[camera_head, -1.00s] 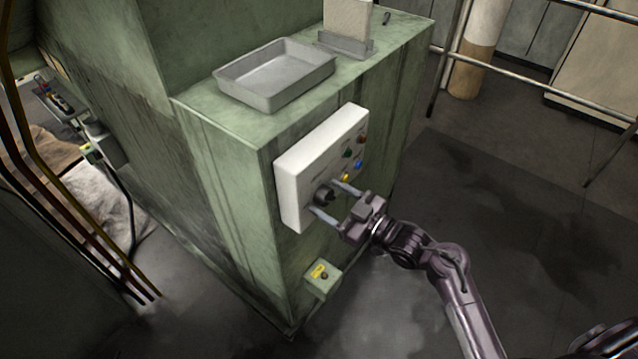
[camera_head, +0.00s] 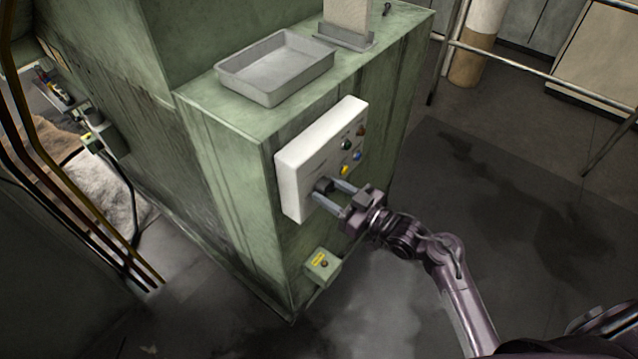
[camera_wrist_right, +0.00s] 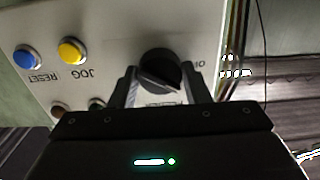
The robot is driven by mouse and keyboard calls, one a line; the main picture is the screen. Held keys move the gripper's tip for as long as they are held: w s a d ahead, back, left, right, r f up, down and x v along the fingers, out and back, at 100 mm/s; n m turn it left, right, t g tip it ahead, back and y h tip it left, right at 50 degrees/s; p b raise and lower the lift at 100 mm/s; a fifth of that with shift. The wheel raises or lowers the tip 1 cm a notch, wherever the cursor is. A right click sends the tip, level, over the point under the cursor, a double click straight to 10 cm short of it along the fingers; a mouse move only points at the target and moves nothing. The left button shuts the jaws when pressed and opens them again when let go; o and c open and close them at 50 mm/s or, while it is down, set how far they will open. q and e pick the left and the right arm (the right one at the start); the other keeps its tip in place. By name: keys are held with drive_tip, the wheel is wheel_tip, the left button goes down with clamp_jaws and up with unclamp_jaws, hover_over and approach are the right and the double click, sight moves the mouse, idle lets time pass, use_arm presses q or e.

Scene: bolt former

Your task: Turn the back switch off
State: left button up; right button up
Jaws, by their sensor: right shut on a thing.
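A black rotary switch (camera_head: 323,186) sits low on the left part of a white control panel (camera_head: 305,160), on the side of the green machine. My right gripper (camera_head: 328,190) is at the panel with its two fingers around the switch, shut on it. In the right wrist view the black switch knob (camera_wrist_right: 160,70) stands between the fingertips of the gripper (camera_wrist_right: 158,85). Lettering beside the knob is upside down and partly hidden by the gripper. My left gripper does not show.
Blue (camera_wrist_right: 27,57) and yellow (camera_wrist_right: 72,50) buttons sit beside the switch, with several buttons nearby. A small green box (camera_head: 322,266) is below the panel. A grey tray (camera_head: 275,65) lies on top of the machine. Metal railings (camera_head: 535,70) stand behind. Floor on the right is open.

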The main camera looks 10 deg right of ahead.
drive_tip(key=n+b, duration=0.2)
drive_tip(key=n, duration=0.2)
drive_tip(key=n+b, duration=0.2)
drive_tip(key=n, duration=0.1)
drive_tip(key=shift+f+n+b, duration=0.1)
drive_tip(key=shift+n+b, duration=0.2)
drive_tip(key=shift+b, duration=0.05)
drive_tip(key=o, duration=1.2)
